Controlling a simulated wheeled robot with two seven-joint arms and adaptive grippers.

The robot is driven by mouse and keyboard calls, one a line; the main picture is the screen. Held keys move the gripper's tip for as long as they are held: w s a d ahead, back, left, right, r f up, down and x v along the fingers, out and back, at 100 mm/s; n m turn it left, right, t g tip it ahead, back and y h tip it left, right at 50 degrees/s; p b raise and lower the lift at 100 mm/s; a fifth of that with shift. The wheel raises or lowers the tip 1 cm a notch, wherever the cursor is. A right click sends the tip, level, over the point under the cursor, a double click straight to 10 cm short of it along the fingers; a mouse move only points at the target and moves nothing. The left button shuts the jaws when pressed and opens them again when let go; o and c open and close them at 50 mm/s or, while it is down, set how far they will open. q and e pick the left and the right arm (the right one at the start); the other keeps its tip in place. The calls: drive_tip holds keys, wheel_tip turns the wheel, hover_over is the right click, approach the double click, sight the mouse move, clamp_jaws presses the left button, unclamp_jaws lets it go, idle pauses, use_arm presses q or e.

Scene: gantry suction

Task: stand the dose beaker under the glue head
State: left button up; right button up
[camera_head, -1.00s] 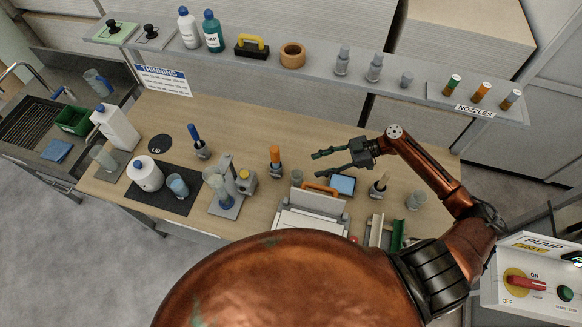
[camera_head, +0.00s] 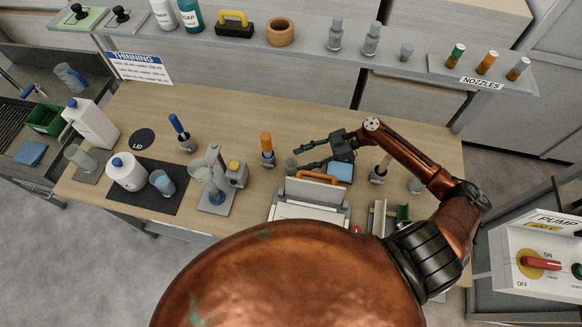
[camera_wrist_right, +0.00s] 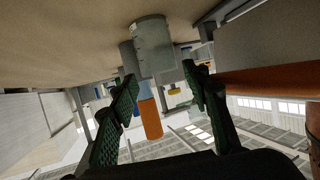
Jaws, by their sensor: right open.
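A small grey see-through beaker (camera_head: 290,165), which looks like the dose beaker, stands on the table just beyond my right fingertips. In the right wrist view the grey beaker (camera_wrist_right: 152,45) shows ahead, between the line of the two fingers. My right gripper (camera_head: 300,160) is open and empty, low over the table; its dark green fingers also show in the right wrist view (camera_wrist_right: 160,90). My left gripper is out of view.
A case with an orange handle (camera_head: 317,179) and a blue-screened device (camera_head: 340,171) sit close to the right gripper. A blue cup (camera_head: 162,182) and white jug (camera_head: 126,172) are on a dark mat at left.

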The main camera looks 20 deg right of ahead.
sight(291, 163)
drive_tip(key=p+x, duration=0.1)
drive_tip(key=x, duration=0.3)
drive_tip(key=shift+w+a+f, duration=0.1)
drive_tip(key=shift+a, duration=0.2)
drive_tip(key=shift+c, duration=0.5)
drive_tip(key=c, duration=1)
